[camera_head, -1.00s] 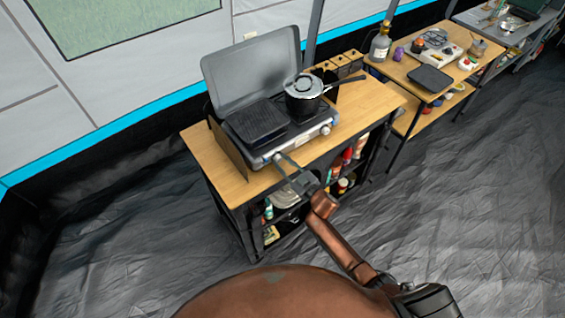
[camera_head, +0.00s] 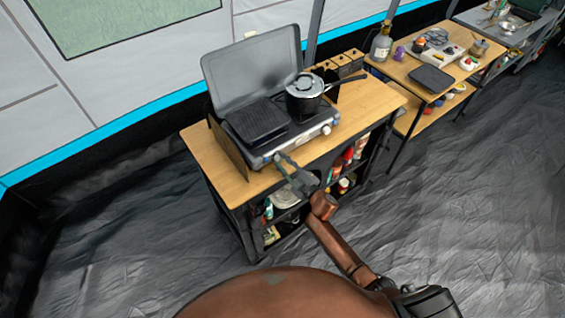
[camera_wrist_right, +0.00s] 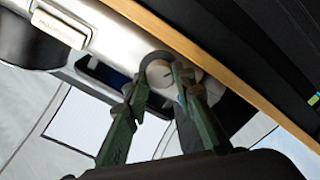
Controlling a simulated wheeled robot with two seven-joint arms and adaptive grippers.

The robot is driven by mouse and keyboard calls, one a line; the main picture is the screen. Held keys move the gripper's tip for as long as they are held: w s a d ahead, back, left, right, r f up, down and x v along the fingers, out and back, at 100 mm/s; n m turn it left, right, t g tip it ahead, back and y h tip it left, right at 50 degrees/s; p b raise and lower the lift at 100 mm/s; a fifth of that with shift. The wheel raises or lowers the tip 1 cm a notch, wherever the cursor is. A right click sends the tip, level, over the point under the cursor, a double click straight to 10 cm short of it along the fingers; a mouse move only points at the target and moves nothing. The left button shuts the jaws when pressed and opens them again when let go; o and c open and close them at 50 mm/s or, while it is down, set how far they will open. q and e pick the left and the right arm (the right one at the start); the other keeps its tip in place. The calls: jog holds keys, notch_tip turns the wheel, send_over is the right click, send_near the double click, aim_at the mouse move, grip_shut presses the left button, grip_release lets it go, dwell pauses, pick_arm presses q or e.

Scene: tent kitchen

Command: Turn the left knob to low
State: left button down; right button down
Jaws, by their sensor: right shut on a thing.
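The grey camping stove (camera_head: 262,158) stands on the wooden table with its lid up. My right gripper (camera_head: 280,159) reaches its front panel at the left end and hides the left knob in the head view. In the right wrist view the round, pale left knob (camera_wrist_right: 159,73) sits between the two green fingers of the right gripper (camera_wrist_right: 160,80), which is shut on it. The knob's setting cannot be read. The right knob (camera_head: 326,130) is free. My left gripper is not in view.
A lidded pot (camera_head: 304,100) stands on the right burner, its handle pointing right. A black griddle (camera_head: 256,121) covers the left burner. The wooden table (camera_head: 372,101) has shelves of bottles and jars below. The floor in front is clear.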

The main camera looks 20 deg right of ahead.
jog(key=c, duration=1.6)
grip_release()
jog(key=v, duration=1.2)
jog(key=s+d+f+m+g+h, duration=0.1)
jog(key=s+d+f+m+h, duration=0.15)
jog(key=f, duration=0.65)
jog(key=s+d+f+m+g+h, duration=0.15)
jog(key=d+f, duration=0.25)
jog(key=f, duration=0.6)
jog(key=s+d+f+m+g+h, duration=0.1)
jog(key=s+d+f+m+g, duration=0.1)
jog(key=s+f, duration=0.65)
jog(key=s+d+f+m+g+h, duration=0.1)
jog(key=s+d+f+m+g, duration=0.15)
jog(key=s+f, duration=0.6)
jog(key=s+f+m+g, duration=0.1)
jog(key=s+f+g, duration=0.1)
jog(key=s+f, duration=0.4)
jog(key=s+f+m+g, duration=0.1)
jog(key=s+f+g, duration=0.2)
jog(key=s+f, duration=0.4)
jog(key=s+a+f+m+g, duration=0.1)
jog(key=s+f, duration=0.5)
jog(key=s, duration=1.4)
jog(key=shift+s+f+m+g, duration=0.2)
jog(key=shift+f+m+g, duration=0.25)
jog(key=shift+g, duration=0.65)
